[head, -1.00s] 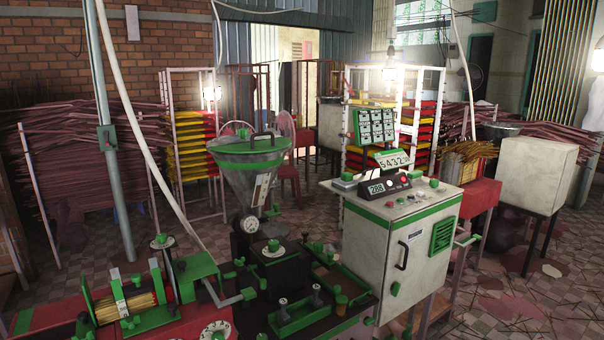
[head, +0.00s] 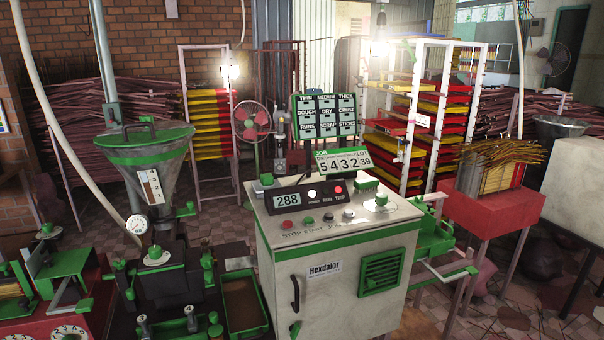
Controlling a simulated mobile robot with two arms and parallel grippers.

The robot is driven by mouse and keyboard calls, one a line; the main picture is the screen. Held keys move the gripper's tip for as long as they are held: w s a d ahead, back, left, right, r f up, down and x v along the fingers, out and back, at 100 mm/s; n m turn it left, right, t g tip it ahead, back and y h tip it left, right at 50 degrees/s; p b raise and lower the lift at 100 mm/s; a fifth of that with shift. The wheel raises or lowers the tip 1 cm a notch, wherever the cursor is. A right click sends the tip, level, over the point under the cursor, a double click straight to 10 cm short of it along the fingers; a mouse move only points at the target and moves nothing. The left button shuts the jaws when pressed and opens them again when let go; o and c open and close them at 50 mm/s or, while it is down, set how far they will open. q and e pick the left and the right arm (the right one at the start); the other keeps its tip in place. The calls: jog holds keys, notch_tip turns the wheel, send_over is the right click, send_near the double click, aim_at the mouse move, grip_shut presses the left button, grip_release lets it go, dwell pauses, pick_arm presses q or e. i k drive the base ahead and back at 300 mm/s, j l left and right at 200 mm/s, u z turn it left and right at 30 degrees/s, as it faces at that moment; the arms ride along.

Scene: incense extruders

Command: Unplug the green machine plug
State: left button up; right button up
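A white control cabinet (head: 335,285) with green trim stands in the middle foreground. Its sloped top has a display reading 288, buttons and lamps, one glowing red. To its left is an extruder machine with a green-rimmed metal hopper (head: 148,165), a pressure gauge (head: 138,224) and green fittings. I cannot make out a plug or its socket for certain in the head view. Neither of my grippers is in view.
A red box table (head: 490,210) holding incense sticks stands right of the cabinet. Racks of red and yellow trays (head: 208,125) and a red fan (head: 251,121) are behind. A grey pole (head: 103,60) rises at the left. Tiled floor shows at lower right.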

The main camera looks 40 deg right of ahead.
aim_at(267, 179)
jog(key=k+l, duration=0.1)
jog(key=l, duration=0.25)
jog(key=k+l, duration=0.1)
jog(key=l, duration=0.25)
jog(key=k+l, duration=0.15)
jog(key=l, duration=0.2)
jog(key=k+l, duration=0.1)
jog(key=l, duration=0.25)
jog(key=k+l, duration=0.1)
jog(key=l, duration=0.25)
